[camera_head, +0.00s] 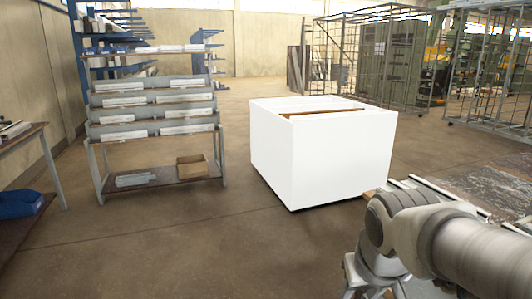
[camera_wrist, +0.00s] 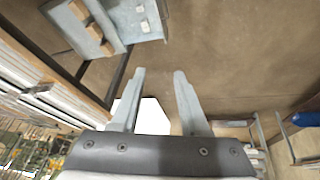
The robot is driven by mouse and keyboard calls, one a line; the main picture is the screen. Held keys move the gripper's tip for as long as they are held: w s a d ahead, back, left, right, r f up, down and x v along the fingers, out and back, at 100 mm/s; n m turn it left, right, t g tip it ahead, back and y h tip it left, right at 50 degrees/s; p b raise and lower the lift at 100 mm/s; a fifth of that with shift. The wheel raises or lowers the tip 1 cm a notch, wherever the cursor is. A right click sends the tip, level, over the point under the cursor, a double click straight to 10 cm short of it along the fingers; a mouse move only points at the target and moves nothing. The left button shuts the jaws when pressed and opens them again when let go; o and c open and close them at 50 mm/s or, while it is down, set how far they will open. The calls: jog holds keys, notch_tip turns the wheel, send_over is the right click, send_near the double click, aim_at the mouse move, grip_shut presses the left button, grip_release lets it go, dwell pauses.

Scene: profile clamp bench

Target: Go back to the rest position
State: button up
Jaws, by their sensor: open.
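My gripper (camera_wrist: 159,74) shows in the wrist view with its two pale fingers apart and nothing between them. Bare brown floor lies beyond the fingertips. In the head view my arm reaches in from the lower right, and the gripper's fingers cannot be made out there.
A white open-topped box (camera_head: 320,152) stands on the floor at the centre. A grey shelf rack (camera_head: 155,130) is at the left, with a table (camera_head: 22,138) and blue bin (camera_head: 22,203) at the far left. A bench (camera_head: 480,185) is at the right. Floor between rack and box is clear.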

jog(key=s+a+r, duration=0.2)
jog(key=s, duration=0.5)
notch_tip(320, 180, up, 19)
jog(key=p, duration=1.9)
jog(key=shift+d+t+y, duration=0.25)
jog(key=shift+t+y, duration=0.15)
jog(key=shift+w+f, duration=0.1)
